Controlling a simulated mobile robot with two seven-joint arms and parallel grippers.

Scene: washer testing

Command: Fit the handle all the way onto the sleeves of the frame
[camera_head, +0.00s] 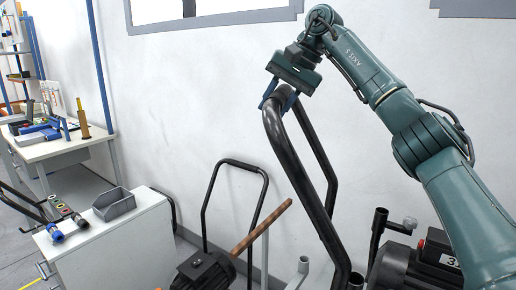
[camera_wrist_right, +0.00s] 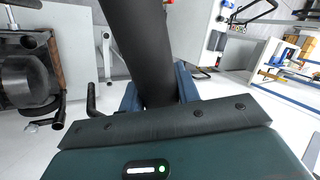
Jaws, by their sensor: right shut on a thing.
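The handle (camera_head: 297,179) is a black bent tube with two legs. It is raised and tilted, its top bend at the upper middle and its legs slanting down to the right. My right gripper (camera_head: 281,97) is shut on the top bend; the wrist view shows the dark tube (camera_wrist_right: 145,50) between its blue fingers. A black upright tube of the frame (camera_head: 378,226), likely a sleeve, stands at the lower right, apart from the visible handle. Another short tube top (camera_head: 356,281) shows at the bottom edge. Whether the leg ends touch any sleeve cannot be told. My left gripper is out of view.
A motor unit (camera_head: 413,266) sits beside the frame tube. Another black handle frame (camera_head: 236,170) with a motor (camera_head: 203,272) and a brown bar (camera_head: 262,228) stands left of the held handle. A white cabinet (camera_head: 118,244) with a grey bin (camera_head: 114,203) is further left. The wall is behind.

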